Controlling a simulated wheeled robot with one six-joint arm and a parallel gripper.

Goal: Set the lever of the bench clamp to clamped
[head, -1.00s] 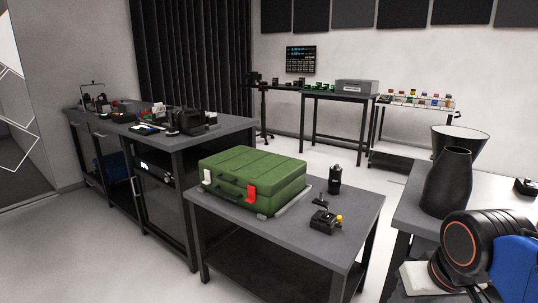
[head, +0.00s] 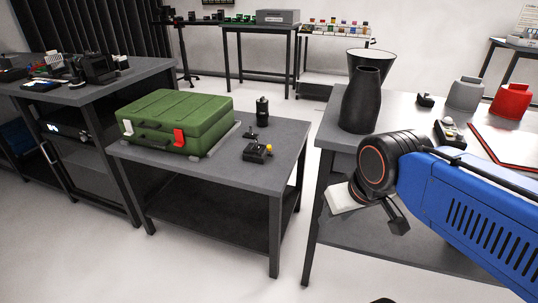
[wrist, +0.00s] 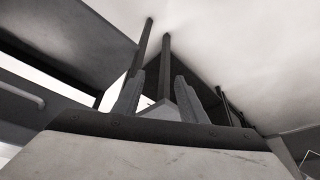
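The fingers cannot be made out there.
A green case (head: 175,120) lies left of the clamp, and a black cylinder (head: 262,111) stands behind it. A grey table (head: 335,137) with a black vase (head: 362,100) stands right, across a gap. The low table's front edge is clear.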

